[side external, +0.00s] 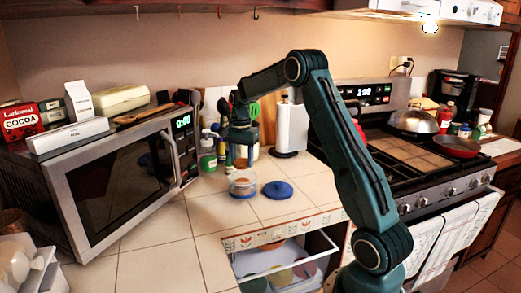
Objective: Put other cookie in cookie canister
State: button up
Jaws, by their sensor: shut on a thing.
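The cookie canister (242,184) is a small clear round container standing on the tiled counter, with something brown inside. A blue lid (277,190) lies flat on the counter just to its right. My gripper (240,162) points down right above the canister's open top.
A green-labelled bottle (208,156) and a utensil holder stand close behind the canister. A microwave (110,175) with boxes on top is at left. A paper towel roll (291,128) and stove are to the right. An open drawer (285,262) is below; the front counter is clear.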

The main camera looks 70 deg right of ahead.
jog(key=shift+f, duration=1.4)
jog(key=o, duration=1)
jog(key=shift+o, duration=0.2)
notch_tip(320, 180, up, 14)
jog(key=shift+f, duration=0.1)
dwell(0.6)
